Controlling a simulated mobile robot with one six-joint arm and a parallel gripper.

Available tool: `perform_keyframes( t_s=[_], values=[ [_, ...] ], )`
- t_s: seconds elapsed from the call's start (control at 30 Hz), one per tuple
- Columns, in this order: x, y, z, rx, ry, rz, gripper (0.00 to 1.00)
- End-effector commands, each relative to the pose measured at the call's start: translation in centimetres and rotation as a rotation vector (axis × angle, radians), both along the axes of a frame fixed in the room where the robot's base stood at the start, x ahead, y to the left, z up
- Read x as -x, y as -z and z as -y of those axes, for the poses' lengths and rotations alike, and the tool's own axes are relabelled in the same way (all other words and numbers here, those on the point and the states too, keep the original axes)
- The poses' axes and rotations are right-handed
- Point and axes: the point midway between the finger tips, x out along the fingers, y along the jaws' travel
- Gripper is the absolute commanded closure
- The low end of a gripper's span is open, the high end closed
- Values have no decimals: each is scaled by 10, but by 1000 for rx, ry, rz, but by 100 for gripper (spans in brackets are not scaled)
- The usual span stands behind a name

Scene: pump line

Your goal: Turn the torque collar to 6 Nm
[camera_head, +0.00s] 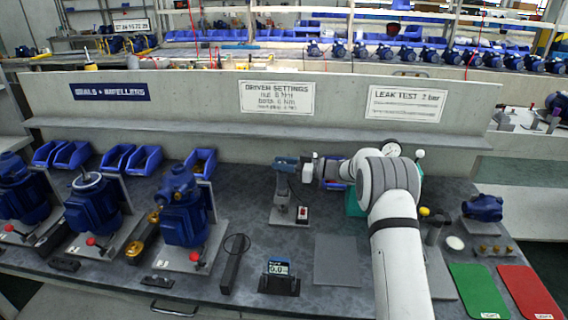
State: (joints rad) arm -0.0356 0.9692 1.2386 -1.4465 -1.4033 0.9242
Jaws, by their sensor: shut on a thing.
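A blue-and-grey power driver (286,164) stands upright in a grey stand at the middle of the bench, its head pointing right. My gripper (307,168) reaches in from the right and is shut at the nose end of the driver's head. The torque collar is there between the jaws, mostly hidden by them, and its scale cannot be read. A small display (278,269) stands in front of the driver, with digits that look like 0.0. A wall sign (277,98) lists driver settings in Nm, partly too small to read.
Blue pumps (182,207) on grey plates stand at the left, with blue bins (138,160) behind them. A grey mat (337,261) lies empty in front. Green (478,291) and red (530,292) mats lie at the right, near another blue pump (483,208).

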Motion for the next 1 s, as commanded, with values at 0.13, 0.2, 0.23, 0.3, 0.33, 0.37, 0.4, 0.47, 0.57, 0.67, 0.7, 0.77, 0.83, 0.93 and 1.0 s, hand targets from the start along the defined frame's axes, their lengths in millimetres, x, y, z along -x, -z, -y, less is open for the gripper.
perform_keyframes(
  t_s=[0.13,0.2,0.23,0.3,0.33,0.37,0.4,0.47,0.57,0.67,0.7,0.77,0.83,0.93,1.0],
  values=[
    [0,0,0,0,-3,1,98],
    [0,0,0,-1,-3,1,98],
    [0,0,0,-1,-3,1,98],
    [0,0,0,-1,-3,1,98],
    [0,0,0,-1,-3,1,98],
    [0,0,0,-1,-3,1,98],
    [0,0,0,-1,-3,1,98],
    [0,-1,0,-1,-3,1,98],
    [0,-1,0,-1,-3,1,72],
    [0,-1,0,-1,-3,1,64],
    [0,0,0,-1,-3,1,60],
    [0,0,0,-1,-3,1,55],
    [0,0,0,-1,-3,1,54],
    [0,0,0,-1,-3,1,54],
    [0,0,1,-1,-3,1,54]
  ],
)
